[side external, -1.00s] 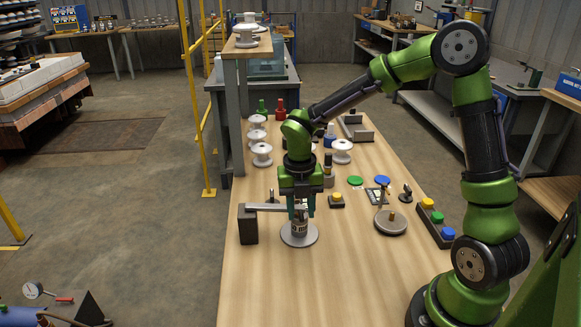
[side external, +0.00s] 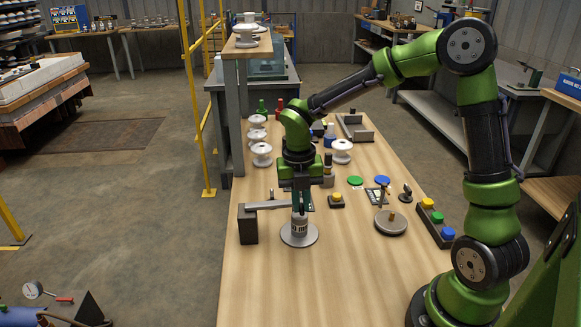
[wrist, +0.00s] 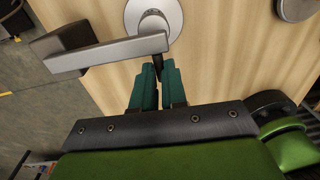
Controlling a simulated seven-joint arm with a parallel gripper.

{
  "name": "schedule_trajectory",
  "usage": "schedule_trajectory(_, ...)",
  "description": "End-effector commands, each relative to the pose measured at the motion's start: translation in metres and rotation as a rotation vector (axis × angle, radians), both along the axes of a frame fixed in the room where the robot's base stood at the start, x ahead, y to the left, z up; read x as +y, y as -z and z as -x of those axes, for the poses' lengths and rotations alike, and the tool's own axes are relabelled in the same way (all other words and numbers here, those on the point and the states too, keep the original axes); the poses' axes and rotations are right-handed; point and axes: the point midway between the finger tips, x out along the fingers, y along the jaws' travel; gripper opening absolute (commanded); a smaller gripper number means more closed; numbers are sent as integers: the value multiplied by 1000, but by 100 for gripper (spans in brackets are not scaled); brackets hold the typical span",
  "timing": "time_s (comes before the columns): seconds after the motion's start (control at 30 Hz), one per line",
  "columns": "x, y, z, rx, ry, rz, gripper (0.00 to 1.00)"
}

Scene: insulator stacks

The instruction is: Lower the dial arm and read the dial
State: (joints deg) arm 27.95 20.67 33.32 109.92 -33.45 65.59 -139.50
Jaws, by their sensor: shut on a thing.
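The dial arm (side external: 266,205) is a flat grey bar reaching right from a dark block (side external: 248,224); it also crosses the wrist view (wrist: 125,50). A grey cylinder with partly legible lettering (side external: 299,223) stands upright on a round plate (side external: 290,241). I cannot tell whether its lettering is the dial. In the wrist view the plate (wrist: 172,15) lies just beyond the bar's end. My gripper (side external: 300,201) is low behind the cylinder. Its teal fingers (wrist: 158,78) are shut on a slim dark piece at the bar's free end, mostly hidden between them.
A round grey base with a small post (side external: 390,222) and a button box (side external: 435,222) stand to the right. A yellow button (side external: 337,200) is close to my gripper. White insulators (side external: 262,155) stand farther back. The table front (side external: 320,290) is clear.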

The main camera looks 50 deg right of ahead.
Motion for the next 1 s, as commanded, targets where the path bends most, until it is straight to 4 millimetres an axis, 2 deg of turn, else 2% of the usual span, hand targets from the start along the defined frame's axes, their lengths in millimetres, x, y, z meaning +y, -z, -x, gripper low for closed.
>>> schedule_trajectory(0.1,7,-3,-6,-22,-5,-12,0)
schedule_trajectory(0.13,7,-3,-6,-23,-6,-12,15)
schedule_trajectory(0.3,6,-3,-6,-20,-7,-11,38)
schedule_trajectory(0.57,4,-2,-4,-15,-5,-7,38)
schedule_trajectory(0.67,4,-8,-5,-16,-3,-6,38)
schedule_trajectory(0.77,4,-22,-6,-19,-3,-5,38)
schedule_trajectory(1.0,6,-78,-7,-23,-5,-6,38)
